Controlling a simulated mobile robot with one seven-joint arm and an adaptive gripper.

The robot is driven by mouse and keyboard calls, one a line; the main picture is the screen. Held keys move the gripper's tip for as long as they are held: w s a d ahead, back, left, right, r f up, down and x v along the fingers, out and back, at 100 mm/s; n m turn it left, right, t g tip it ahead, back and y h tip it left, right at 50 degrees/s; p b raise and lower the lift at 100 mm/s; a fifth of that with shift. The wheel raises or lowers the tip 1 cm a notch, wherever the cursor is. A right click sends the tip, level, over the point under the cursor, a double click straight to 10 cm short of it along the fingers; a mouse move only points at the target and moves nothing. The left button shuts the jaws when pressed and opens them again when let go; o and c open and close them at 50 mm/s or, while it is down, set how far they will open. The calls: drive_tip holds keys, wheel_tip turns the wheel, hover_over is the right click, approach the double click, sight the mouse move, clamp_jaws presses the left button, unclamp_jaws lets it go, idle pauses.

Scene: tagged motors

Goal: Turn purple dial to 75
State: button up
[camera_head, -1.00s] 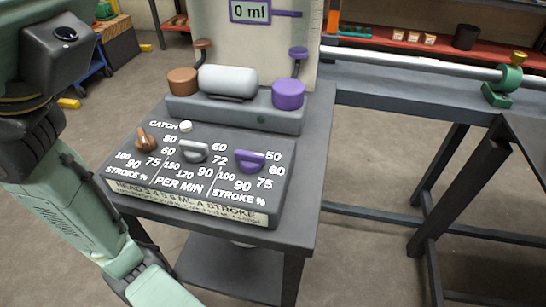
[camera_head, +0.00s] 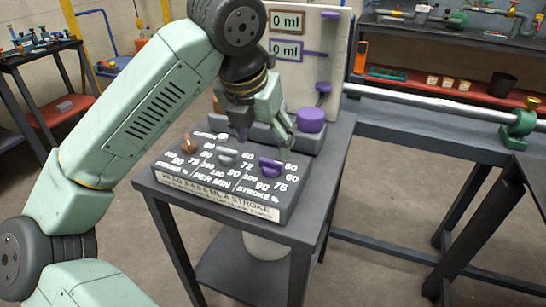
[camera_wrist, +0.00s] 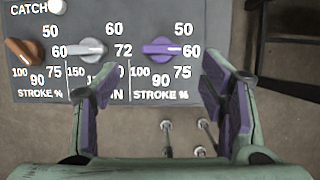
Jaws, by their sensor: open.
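The purple dial (camera_head: 271,167) sits on the right of the grey control panel (camera_head: 185,186). In the wrist view the purple dial (camera_wrist: 162,49) has its bar lying roughly level, one end toward the 60 mark (camera_wrist: 191,51). The 75 mark (camera_wrist: 182,72) is below and right of that. My gripper (camera_head: 267,138) is open and empty above the panel. In the wrist view its fingers (camera_wrist: 160,86) stand apart, with the dial showing beyond the tips and between them. The fingers look clear of the dial.
A grey dial (camera_wrist: 86,49) and a brown dial (camera_wrist: 24,52) stand left of the purple one. A purple cylinder (camera_head: 310,119) and a board with 0 ml displays (camera_head: 286,50) rise behind the panel. A metal rail (camera_head: 430,103) runs to the right.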

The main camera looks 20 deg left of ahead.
sight(271, 161)
drive_tip(key=p+x, duration=0.1)
drive_tip(key=x, duration=0.6)
drive_tip(key=shift+w+d+f, duration=0.15)
drive_tip(key=shift+c, duration=0.4)
drive_tip(key=c, duration=1.1)
